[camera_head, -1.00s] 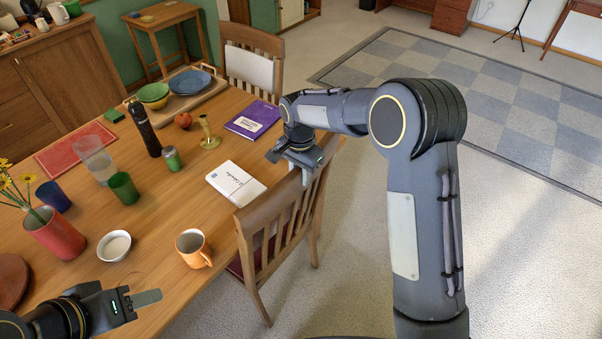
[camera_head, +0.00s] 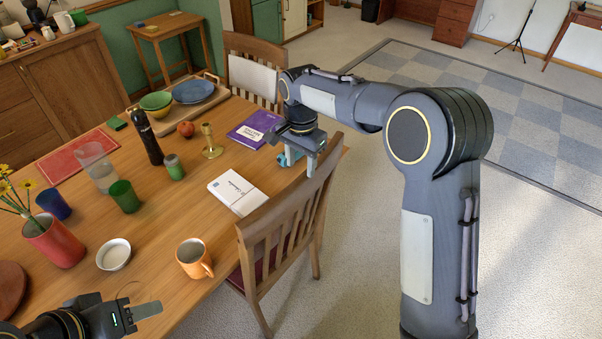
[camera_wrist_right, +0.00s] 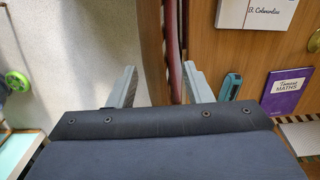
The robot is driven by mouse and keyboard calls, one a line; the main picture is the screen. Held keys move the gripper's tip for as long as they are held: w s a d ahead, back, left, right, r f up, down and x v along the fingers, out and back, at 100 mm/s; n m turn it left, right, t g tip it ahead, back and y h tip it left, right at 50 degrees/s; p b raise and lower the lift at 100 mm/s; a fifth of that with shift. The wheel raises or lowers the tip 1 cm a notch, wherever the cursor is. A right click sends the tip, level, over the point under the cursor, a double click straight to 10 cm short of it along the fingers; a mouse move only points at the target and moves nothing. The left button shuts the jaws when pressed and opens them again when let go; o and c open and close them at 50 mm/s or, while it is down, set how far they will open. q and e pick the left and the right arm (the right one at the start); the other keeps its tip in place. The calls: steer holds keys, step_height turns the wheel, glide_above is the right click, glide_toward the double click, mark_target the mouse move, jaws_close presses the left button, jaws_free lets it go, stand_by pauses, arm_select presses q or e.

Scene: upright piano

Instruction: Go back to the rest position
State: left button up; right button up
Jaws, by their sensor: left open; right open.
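My right gripper (camera_head: 298,165) hangs near the table's right edge, by the back of the near chair (camera_head: 285,222), with its fingers apart and pointing down. In the right wrist view its two fingers (camera_wrist_right: 160,70) are apart with nothing held; the chair's wooden back runs behind them. I cannot tell whether it touches the chair. My left gripper (camera_head: 148,310) is at the lower left over the near side of the table. One grey finger shows clearly, and it holds nothing visible.
The wooden table (camera_head: 160,225) carries an orange mug (camera_head: 192,258), a white bowl (camera_head: 114,254), a white book (camera_head: 236,191), a purple book (camera_head: 254,128), which also shows in the right wrist view (camera_wrist_right: 286,92), and a brass candlestick (camera_head: 209,142). Carpet right of the chair is clear.

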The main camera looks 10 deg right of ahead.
steer(key=shift+r, duration=0.3)
steer(key=shift+s+d+r, duration=0.1)
steer(key=shift+d, duration=0.05)
steer(key=s+d+r+n+t+y, duration=0.1)
steer(key=s+d+r+n, duration=0.2)
steer(key=s, duration=0.4)
steer(key=s+d+r+t+y, duration=0.1)
steer(key=s+d+r+y, duration=0.1)
steer(key=s+d+r, duration=0.3)
steer(key=s+f+n+t, duration=0.1)
steer(key=s+f+n, duration=0.1)
steer(key=s, duration=0.7)
steer(key=s+f+n+t, duration=0.2)
steer(key=s+f+n, duration=0.1)
steer(key=s, duration=0.7)
steer(key=shift+s+t+y, duration=0.2)
steer(key=shift+t+y, duration=0.1)
steer(key=shift+y, duration=0.1)
steer(key=shift+d, duration=0.1)
